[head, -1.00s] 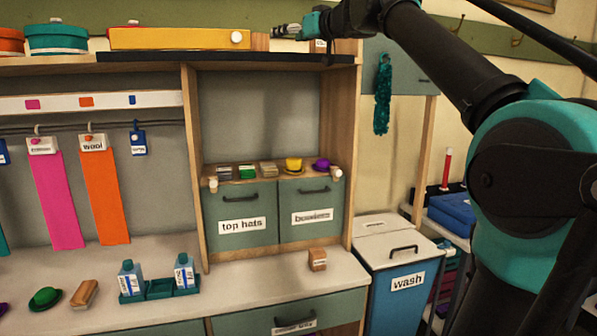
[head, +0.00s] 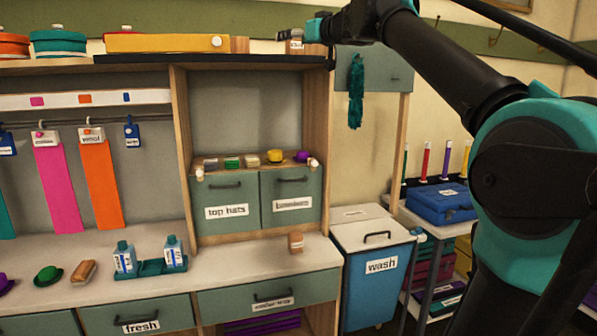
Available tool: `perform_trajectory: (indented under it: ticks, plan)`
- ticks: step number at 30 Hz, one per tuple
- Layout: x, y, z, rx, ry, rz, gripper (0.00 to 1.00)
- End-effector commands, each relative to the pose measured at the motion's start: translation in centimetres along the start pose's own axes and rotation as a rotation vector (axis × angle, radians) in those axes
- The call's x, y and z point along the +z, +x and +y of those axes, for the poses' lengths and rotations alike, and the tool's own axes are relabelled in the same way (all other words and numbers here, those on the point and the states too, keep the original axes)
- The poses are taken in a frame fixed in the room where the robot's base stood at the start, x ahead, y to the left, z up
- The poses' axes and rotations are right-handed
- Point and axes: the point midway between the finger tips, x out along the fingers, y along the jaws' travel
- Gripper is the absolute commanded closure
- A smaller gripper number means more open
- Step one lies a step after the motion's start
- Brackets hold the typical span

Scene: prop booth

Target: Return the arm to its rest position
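My arm reaches in from the right of the head view. My gripper (head: 288,35) is at the top right end of the upper shelf, small and seen from the side. It is just right of the yellow box (head: 165,43) with its wooden end block. A small labelled block (head: 297,46) shows just below the fingers. I cannot tell whether the gripper touches it or is only in front of it, nor whether the fingers are open or shut.
Round boxes (head: 60,44) stand on the upper shelf (head: 120,66). Small hats and brushes sit above the drawers (head: 227,212). The counter (head: 215,262) holds bottles (head: 124,257) and a green hat (head: 48,275). A blue wash bin (head: 375,285) and blue case (head: 440,203) stand right.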

Motion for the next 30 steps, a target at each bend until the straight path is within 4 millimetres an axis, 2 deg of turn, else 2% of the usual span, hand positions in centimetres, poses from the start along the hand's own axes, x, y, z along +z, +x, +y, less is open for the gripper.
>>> perform_trajectory:
  ticks: [8,11,14,17,22,26,30]
  plan:
    - [3.5,0.1,4.6,0.154,-0.007,0.028,0.35]
    - [5.7,-0.3,6.9,0.234,-0.009,0.03,0.35]
    - [8.7,-1.0,9.5,0.328,-0.009,0.02,0.35]
    - [13.0,-2.4,12.4,0.444,-0.003,-0.011,0.35]
    - [23.0,-6.6,16.7,0.642,0.026,-0.129,0.35]
    - [31.0,-10.5,18.3,0.75,0.057,-0.253,0.35]
    - [39.6,-15.0,18.3,0.822,0.101,-0.407,0.35]
